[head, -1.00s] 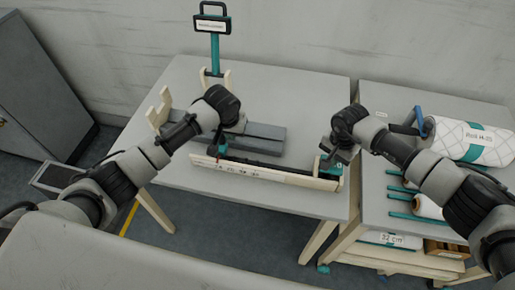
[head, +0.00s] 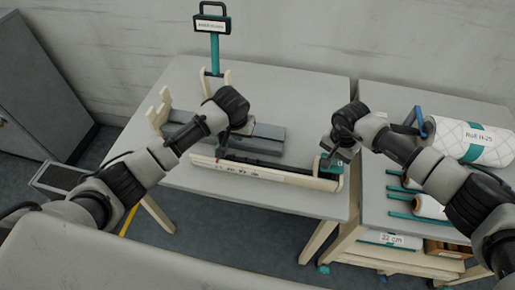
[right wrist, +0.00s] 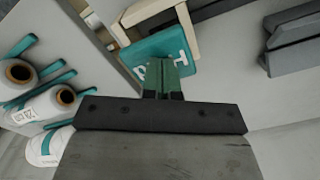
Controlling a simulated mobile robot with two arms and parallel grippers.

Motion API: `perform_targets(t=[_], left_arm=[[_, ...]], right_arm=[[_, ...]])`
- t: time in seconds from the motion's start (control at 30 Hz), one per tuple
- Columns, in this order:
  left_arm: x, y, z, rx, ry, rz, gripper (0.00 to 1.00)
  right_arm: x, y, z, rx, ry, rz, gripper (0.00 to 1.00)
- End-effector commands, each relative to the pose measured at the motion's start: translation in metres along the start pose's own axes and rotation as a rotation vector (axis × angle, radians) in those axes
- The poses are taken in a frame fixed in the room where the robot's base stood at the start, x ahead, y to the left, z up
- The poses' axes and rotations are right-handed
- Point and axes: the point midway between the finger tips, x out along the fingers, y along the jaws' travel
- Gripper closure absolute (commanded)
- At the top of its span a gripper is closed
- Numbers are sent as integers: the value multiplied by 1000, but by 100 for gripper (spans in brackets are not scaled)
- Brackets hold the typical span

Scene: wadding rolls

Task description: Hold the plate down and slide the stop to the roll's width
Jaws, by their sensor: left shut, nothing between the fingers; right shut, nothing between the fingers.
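A long cream rail with printed marks (head: 265,172) lies along the front of the table, with a dark strip along its top. A grey slab (head: 262,138) lies behind it; I cannot tell for sure which part is the plate. A teal block, apparently the stop (head: 330,168), sits at the rail's right end; in the right wrist view it (right wrist: 150,52) carries white lettering. My left gripper (head: 220,154) is shut and empty, over the rail's left part; contact is unclear. My right gripper (head: 329,158) is shut at the teal block; its fingertips (right wrist: 168,70) overlap the block's near edge.
A white quilted roll with a teal label (head: 470,140) lies on the right-hand table (head: 385,190), with smaller rolls and teal rods below it. A teal post with a dark-framed sign (head: 213,28) stands behind. Cream upright supports (head: 160,108) stand at the back left.

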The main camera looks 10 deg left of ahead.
Motion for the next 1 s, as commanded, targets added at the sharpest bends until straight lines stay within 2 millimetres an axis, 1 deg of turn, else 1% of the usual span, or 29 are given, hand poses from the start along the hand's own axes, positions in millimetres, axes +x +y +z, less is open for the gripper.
perform_targets(t=[1.0], left_arm=[[0, 0, 0, 0, 0, 0, 100]], right_arm=[[-52, 0, 0, 0, 1, 0, 100]])
